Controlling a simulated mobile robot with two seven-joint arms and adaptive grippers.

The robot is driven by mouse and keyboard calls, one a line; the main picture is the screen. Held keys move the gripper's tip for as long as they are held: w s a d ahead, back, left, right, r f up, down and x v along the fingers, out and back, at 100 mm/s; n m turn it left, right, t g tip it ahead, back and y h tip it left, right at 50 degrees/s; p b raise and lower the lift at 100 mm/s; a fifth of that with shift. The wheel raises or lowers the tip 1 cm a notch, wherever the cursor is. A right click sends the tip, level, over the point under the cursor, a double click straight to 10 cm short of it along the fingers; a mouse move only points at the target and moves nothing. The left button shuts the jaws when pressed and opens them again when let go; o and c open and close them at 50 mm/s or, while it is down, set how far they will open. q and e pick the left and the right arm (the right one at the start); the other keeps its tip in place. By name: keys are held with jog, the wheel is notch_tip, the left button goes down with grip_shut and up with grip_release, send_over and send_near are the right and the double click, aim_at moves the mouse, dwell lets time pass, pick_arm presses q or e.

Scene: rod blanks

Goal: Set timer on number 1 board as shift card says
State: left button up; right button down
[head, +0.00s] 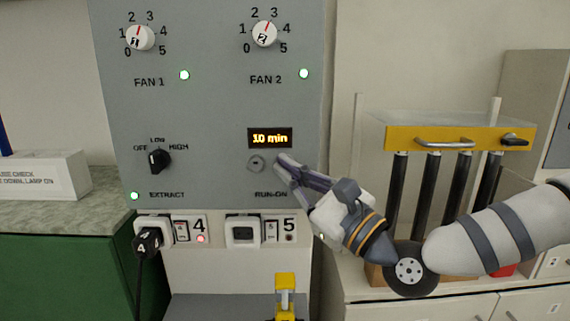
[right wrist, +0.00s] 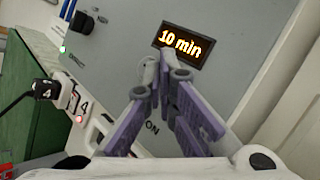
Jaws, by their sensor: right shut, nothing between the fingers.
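The grey board (head: 215,105) fills the middle of the head view; no board number is readable. Its timer display (head: 270,138) reads "10 min", and the same display shows in the right wrist view (right wrist: 181,43). A small round grey button (head: 255,163) sits below the display, above the "RUN-ON" label. My right gripper (head: 281,160) is shut and empty, its purple fingers pointing at the board just right of the button. In the right wrist view its fingertips (right wrist: 165,64) are below the display; contact cannot be told. No shift card is readable. My left gripper is out of view.
Fan knobs (head: 140,37) (head: 264,34) and a black extract selector (head: 159,160) share the board, with green lamps lit. Sockets 4 (head: 186,230) and 5 (head: 243,231) are below; a black plug is in 4. A yellow-fronted rack (head: 460,137) stands right, a white sign (head: 45,174) left.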

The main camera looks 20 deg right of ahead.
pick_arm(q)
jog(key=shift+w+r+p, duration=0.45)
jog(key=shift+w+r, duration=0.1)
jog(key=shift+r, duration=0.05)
pick_arm(e)
jog(key=s, duration=0.2)
jog(key=s+a, duration=0.1)
jog(key=s, duration=0.1)
jog(key=shift+s+a, duration=0.15)
jog(key=shift+s, duration=0.05)
jog(key=shift+r, duration=0.1)
dwell(1.1)
